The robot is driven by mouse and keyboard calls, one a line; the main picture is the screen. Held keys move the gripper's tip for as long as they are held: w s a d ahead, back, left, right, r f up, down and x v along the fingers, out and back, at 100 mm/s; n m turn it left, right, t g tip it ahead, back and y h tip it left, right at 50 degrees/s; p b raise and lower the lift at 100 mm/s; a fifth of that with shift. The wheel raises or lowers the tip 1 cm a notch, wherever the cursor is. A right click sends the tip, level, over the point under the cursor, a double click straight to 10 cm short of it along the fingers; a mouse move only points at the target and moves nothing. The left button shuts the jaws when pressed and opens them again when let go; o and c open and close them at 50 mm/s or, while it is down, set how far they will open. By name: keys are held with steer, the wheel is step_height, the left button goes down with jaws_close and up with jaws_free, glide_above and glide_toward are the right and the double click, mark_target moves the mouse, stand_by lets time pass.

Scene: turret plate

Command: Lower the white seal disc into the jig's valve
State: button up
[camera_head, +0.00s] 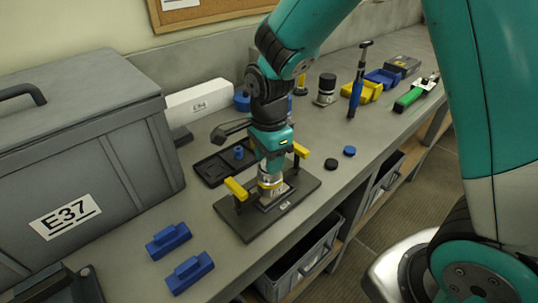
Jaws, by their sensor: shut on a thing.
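The jig is a dark base plate (240,223) on the bench, with a yellow-handled clamp (236,189) at its left and another (300,150) at its far side. The valve (280,196) is a small metallic body in the middle of the plate. My gripper (270,184) points down right over the valve, very close to it or touching. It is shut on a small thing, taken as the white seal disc. The disc itself is too small and covered to make out, and no white disc shows elsewhere. Whether it is inside the valve I cannot tell.
A black tray (210,171) with a blue part lies behind the jig. Two blue blocks (187,272) lie at the front left, near a grey case (75,150) marked E37. Black and blue caps (349,151) lie to the right. Tools and bins stand further back.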

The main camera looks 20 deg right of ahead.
stand_by(0.3)
steer(key=o, duration=1)
step_height(320, 180, up, 18)
steer(key=shift+f+b, duration=0.25)
steer(key=shift+b, duration=0.45)
steer(key=shift+s, duration=0.1)
